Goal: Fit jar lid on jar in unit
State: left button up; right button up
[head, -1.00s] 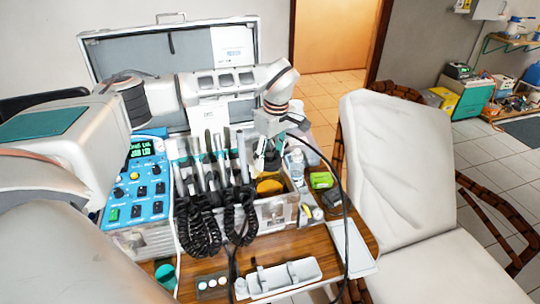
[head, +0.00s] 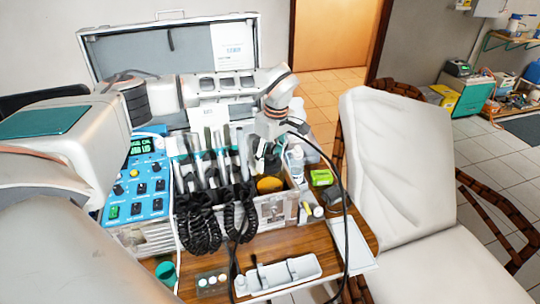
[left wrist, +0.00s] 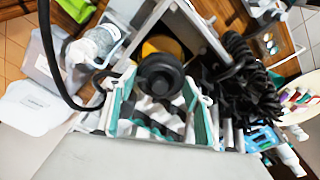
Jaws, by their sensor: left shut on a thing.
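My left gripper (head: 269,151) reaches down over the right compartment of the dental unit (head: 274,210). It is shut on the black jar lid (head: 272,163), whose round, knobbed top shows in the left wrist view (left wrist: 160,75). The amber-yellow jar (head: 269,184) sits in the metal-walled compartment, just below the lid in the head view. In the left wrist view the jar (left wrist: 166,44) shows partly behind the lid. Whether the lid touches the jar cannot be told. My right gripper is not in view.
Instrument handles (head: 215,160) with black coiled cords (head: 203,222) stand left of the jar. A clear bottle (head: 295,163) and a green box (head: 321,178) are to its right. A black cable (head: 342,215) hangs beside the gripper. A white tray (head: 278,277) lies in front.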

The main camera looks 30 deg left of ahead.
aim_at(273, 164)
pick_arm(q)
jog(key=shift+f, duration=0.15)
jog(key=shift+f, duration=0.35)
jog(key=shift+f, duration=0.25)
dwell(0.8)
jog(key=o, duration=0.9)
jog(key=shift+o, duration=1.2)
notch_tip(273, 164, up, 12)
jog(key=d, duration=0.1)
jog(key=shift+s+d, duration=0.15)
jog(key=shift+d, duration=0.05)
